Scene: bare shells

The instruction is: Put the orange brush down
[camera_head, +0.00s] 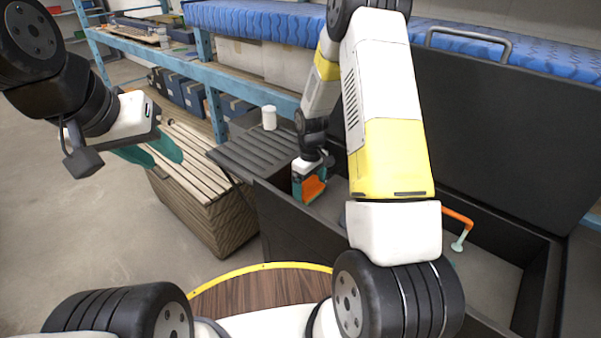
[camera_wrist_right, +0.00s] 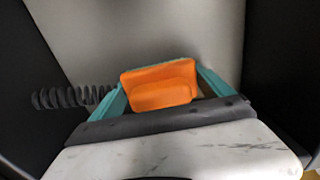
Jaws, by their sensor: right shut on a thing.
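The orange brush (camera_head: 313,188) is between the teal fingers of my right gripper (camera_head: 309,182), inside the left end of an open dark chest (camera_head: 300,222). In the right wrist view the brush (camera_wrist_right: 160,86) shows as an orange block clamped between both fingers. A grey surface lies behind it; I cannot tell if the brush touches it. My left gripper (camera_head: 150,152) is at the upper left, above a slatted wooden crate (camera_head: 205,205), with its teal fingers apart and nothing between them.
The chest's raised lid (camera_head: 510,130) stands behind my right arm. An orange-handled tool with a pale green end (camera_head: 459,228) is in the chest's right part. A white canister (camera_head: 269,117) stands on a dark ribbed surface (camera_head: 250,150) left of the chest. Blue shelving (camera_head: 240,85) runs behind.

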